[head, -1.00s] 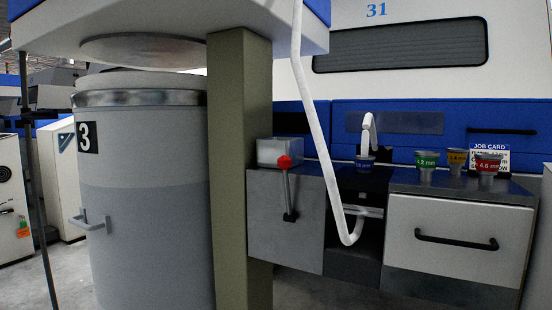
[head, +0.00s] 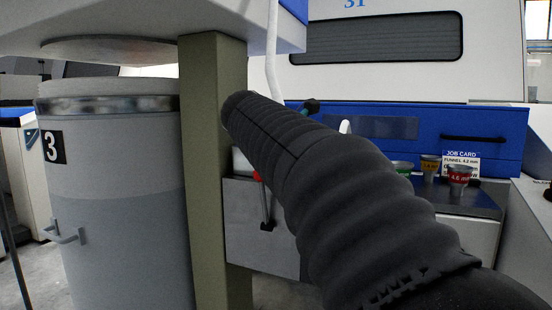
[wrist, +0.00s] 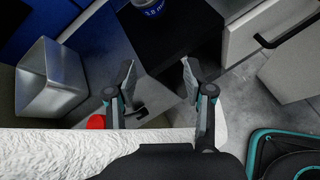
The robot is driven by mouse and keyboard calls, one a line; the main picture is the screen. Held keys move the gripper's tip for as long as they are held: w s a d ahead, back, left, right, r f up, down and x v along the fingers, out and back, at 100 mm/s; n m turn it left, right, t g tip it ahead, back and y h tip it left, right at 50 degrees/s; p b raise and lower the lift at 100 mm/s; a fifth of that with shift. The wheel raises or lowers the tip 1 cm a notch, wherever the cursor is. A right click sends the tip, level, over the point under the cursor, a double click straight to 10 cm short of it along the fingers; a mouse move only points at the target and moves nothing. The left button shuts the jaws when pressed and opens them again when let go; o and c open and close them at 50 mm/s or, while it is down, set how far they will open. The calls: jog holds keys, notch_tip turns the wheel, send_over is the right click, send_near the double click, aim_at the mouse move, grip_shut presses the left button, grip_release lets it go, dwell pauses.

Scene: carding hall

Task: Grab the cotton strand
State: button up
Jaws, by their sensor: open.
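The white cotton strand (head: 271,55) hangs from the overhead head in the head view, and my dark arm hides its lower part. In the wrist view the strand (wrist: 50,150) is a thick, fuzzy white band, very close, crossing the lower left and passing by the bases of my fingers. My gripper (wrist: 157,78) is open, its two fingers apart with nothing between their tips. I cannot tell whether the strand lies between the fingers or beyond them. In the head view only a small teal and black piece of the gripper shows past the arm.
A red-knobbed lever (head: 266,205) stands by a grey metal box (wrist: 48,80). A blue-labelled funnel (wrist: 149,6) sits ahead. A red funnel (head: 460,176) and others stand on the right counter. An olive post (head: 212,150) and can 3 (head: 115,190) are left.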

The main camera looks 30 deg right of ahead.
jog(key=w+d+r+n+h, duration=0.2)
jog(key=w+d+r+n, duration=0.15)
jog(key=r, duration=0.35)
jog(key=x, duration=1.4)
jog(key=shift+s+d+r+g+h, duration=0.2)
jog(key=shift+s+d+g+h, duration=0.1)
jog(key=shift+s+d+g, duration=0.1)
jog(key=shift+a, duration=0.1)
grip_shut()
